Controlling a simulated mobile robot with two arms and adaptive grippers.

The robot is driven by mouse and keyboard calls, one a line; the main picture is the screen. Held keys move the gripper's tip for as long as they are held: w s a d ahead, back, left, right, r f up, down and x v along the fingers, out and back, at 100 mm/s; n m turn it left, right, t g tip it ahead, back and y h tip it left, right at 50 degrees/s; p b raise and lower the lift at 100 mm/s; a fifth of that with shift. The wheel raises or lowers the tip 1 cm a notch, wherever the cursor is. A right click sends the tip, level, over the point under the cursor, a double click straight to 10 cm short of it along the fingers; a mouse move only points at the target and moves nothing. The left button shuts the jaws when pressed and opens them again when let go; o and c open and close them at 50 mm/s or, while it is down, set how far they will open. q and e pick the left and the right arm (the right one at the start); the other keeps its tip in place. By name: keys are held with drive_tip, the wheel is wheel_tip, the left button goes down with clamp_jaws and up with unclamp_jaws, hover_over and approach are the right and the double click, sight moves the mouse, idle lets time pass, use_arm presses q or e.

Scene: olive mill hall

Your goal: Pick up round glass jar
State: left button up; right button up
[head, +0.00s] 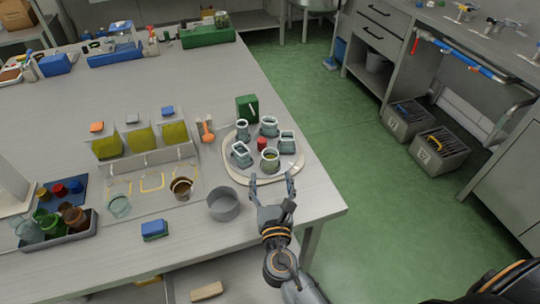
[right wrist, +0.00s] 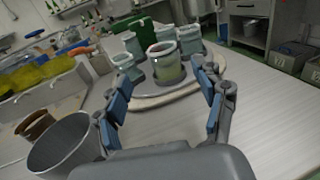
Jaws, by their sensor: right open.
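Several glass jars stand on a round pale tray (head: 230,166) near the table's right edge. The nearest, a round glass jar (head: 269,161) with a pale rim and something yellowish in its lower part, stands upright at the tray's front. It also shows in the right wrist view (right wrist: 166,62), centred beyond the fingers. My right gripper (head: 271,181) is open and empty, just in front of the tray, with its fingers spread towards this jar and apart from it. In the right wrist view the open fingers (right wrist: 163,85) frame the jar. My left gripper is not in view.
Other jars (head: 241,154) (head: 287,143) and a small red item (head: 262,144) crowd behind the round jar. A green box (head: 247,108) stands at the back. A grey metal bowl (head: 223,204) is left of my right gripper. Bare table lies to its right.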

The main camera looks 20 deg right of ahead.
sight(271, 162)
drive_tip(key=x, duration=0.4)
drive_tip(key=shift+w, duration=0.1)
drive_tip(key=shift+w+d+f, duration=0.1)
drive_tip(key=shift+w, duration=0.05)
drive_tip(key=p+x, duration=0.1)
drive_tip(key=x, duration=0.3)
drive_tip(key=shift+w+d, duration=0.15)
drive_tip(key=shift+d, duration=0.05)
drive_tip(key=shift+w+d, duration=0.1)
drive_tip(key=shift+w, duration=0.2)
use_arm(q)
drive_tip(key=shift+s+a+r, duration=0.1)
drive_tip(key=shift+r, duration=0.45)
use_arm(e)
drive_tip(key=c, duration=1.3)
